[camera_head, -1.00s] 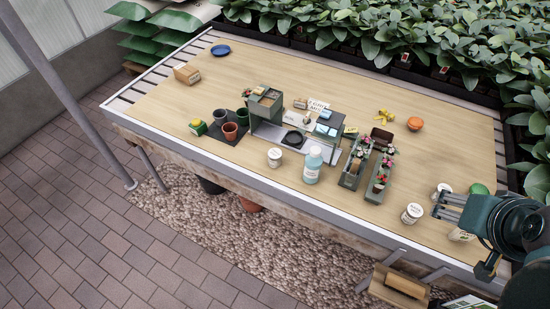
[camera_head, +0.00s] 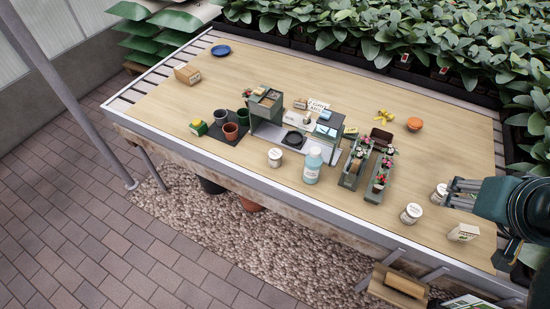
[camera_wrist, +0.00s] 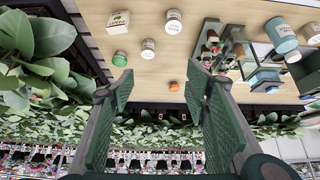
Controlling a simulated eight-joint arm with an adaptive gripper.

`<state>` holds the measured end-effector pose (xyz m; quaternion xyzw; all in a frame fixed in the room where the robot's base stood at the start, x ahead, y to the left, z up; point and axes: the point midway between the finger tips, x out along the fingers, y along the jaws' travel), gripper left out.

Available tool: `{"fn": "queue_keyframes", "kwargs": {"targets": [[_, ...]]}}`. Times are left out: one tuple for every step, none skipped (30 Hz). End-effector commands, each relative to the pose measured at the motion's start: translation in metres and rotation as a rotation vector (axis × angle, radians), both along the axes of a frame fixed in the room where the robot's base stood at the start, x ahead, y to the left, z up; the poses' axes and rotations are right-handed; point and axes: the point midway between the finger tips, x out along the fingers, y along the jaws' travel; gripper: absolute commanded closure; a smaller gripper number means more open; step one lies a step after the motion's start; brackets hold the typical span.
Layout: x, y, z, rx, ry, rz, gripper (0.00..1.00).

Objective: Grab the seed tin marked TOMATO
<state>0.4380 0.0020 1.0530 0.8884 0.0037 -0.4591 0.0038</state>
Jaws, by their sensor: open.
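Two white tins with dark-lettered labels stand at the right of the table: a front tin (camera_head: 411,214) and a rear tin (camera_head: 439,191). A third white tin (camera_head: 275,157) stands near the front middle. The print is too small to tell which says TOMATO. My gripper (camera_head: 451,191) is open and empty, its fingers just right of the rear tin, partly overlapping it in the head view. In the wrist view, the gripper (camera_wrist: 160,75) has its fingers spread wide, with the rear tin (camera_wrist: 148,49) and front tin (camera_wrist: 173,21) beyond the tips.
A white box (camera_head: 464,232) lies near the front right edge. A green round object (camera_wrist: 119,59) shows beside the rear tin in the wrist view. Leafy plants line the back.

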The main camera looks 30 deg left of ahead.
Motion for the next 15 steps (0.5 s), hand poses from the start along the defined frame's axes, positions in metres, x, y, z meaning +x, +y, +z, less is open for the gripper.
{"fn": "queue_keyframes", "kwargs": {"targets": [[0.003,0.003,0.003,-0.002,0.004,0.012,0.53],[0.004,0.005,0.004,-0.004,0.006,0.018,0.53],[0.006,0.007,0.005,-0.007,0.010,0.026,0.53],[0.007,0.008,0.006,-0.008,0.013,0.032,0.53],[0.009,0.010,0.007,-0.010,0.016,0.038,0.53],[0.010,0.013,0.009,-0.014,0.021,0.048,0.53],[0.012,0.015,0.010,-0.016,0.025,0.057,0.53],[0.014,0.017,0.011,-0.019,0.029,0.065,0.53],[0.016,0.021,0.013,-0.023,0.034,0.078,0.53],[0.018,0.023,0.014,-0.025,0.038,0.088,0.53],[0.020,0.026,0.016,-0.028,0.042,0.098,0.53],[0.023,0.030,0.018,-0.032,0.049,0.114,0.53],[0.026,0.034,0.020,-0.036,0.055,0.126,0.53],[0.028,0.038,0.021,-0.040,0.061,0.141,0.53],[0.032,0.043,0.024,-0.047,0.069,0.160,0.53]]}}
